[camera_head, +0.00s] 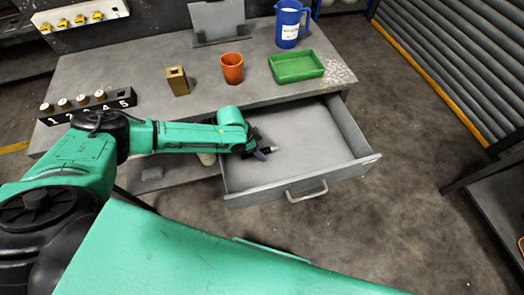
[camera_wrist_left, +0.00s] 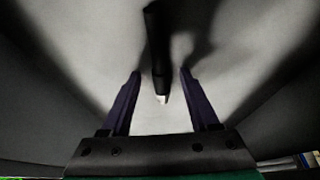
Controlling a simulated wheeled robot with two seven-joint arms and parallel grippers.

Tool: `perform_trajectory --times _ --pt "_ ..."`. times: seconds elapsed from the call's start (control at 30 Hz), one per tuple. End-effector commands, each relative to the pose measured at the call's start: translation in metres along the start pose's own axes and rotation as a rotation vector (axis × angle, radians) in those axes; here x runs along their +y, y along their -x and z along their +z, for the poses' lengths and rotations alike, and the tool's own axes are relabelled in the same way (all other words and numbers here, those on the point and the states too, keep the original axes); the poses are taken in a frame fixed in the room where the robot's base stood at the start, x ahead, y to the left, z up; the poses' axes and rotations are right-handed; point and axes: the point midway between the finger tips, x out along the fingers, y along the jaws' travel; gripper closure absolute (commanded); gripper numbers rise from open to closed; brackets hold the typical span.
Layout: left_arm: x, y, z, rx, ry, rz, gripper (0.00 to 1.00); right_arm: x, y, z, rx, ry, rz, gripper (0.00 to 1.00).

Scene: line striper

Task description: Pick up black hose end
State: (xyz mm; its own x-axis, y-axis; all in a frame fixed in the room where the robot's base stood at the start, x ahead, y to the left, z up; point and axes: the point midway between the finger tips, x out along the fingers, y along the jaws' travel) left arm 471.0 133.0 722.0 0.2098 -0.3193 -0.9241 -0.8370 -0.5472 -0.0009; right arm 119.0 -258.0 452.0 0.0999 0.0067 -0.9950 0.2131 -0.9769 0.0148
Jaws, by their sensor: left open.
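The black hose end (camera_wrist_left: 156,45) shows in the left wrist view as a slim dark rod with a pale tip. My left gripper (camera_wrist_left: 160,75) is open, with a visible gap on each side of the rod. In the head view my left gripper (camera_head: 264,151) is over the left part of the open drawer (camera_head: 305,135). The hose end cannot be told apart from the dark fingers there. My right gripper is not in view.
The drawer's walls surround the gripper, with its handle (camera_head: 307,191) at the front. On the bench (camera_head: 190,55) stand an orange cup (camera_head: 232,69), a green tray (camera_head: 297,66), a blue jug (camera_head: 290,24), a brass block (camera_head: 178,81) and a numbered rack (camera_head: 88,105). The drawer's right part is empty.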

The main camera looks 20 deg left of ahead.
Motion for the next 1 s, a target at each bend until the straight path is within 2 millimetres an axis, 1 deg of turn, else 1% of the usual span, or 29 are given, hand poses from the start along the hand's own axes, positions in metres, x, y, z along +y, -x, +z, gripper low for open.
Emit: perform_trajectory --times 0.13,0.17,0.2,0.27,0.3,0.63,0.77,0.87,0.97,1.0 --pt "0.0 0.0 0.0 0.0 0.0 0.0 0.39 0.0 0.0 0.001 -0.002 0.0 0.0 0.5" --pt "0.0 0.0 0.0 0.0 0.0 0.0 0.46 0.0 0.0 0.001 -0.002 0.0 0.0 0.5" --pt "0.0 0.0 0.0 0.0 0.0 0.0 0.61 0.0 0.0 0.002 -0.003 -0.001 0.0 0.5" --pt "0.0 0.0 0.0 0.0 0.001 0.0 0.84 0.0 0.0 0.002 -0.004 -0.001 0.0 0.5" --pt "0.0 0.0 0.0 0.0 0.0 0.0 1.0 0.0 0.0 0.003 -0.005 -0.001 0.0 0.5" --pt "0.0 0.002 -0.001 0.001 0.0 0.0 1.0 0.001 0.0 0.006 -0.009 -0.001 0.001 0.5" --pt "-0.001 0.011 -0.005 0.002 0.001 0.0 1.0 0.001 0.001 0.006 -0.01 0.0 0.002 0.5" --pt "-0.001 0.029 -0.012 0.004 -0.001 -0.001 1.0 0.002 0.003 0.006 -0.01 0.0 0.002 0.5" --pt "-0.001 0.06 -0.025 0.005 -0.002 -0.003 1.0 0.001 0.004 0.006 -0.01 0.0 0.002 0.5" --pt "-0.002 0.074 -0.031 0.005 -0.001 -0.004 1.0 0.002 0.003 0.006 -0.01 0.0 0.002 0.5"
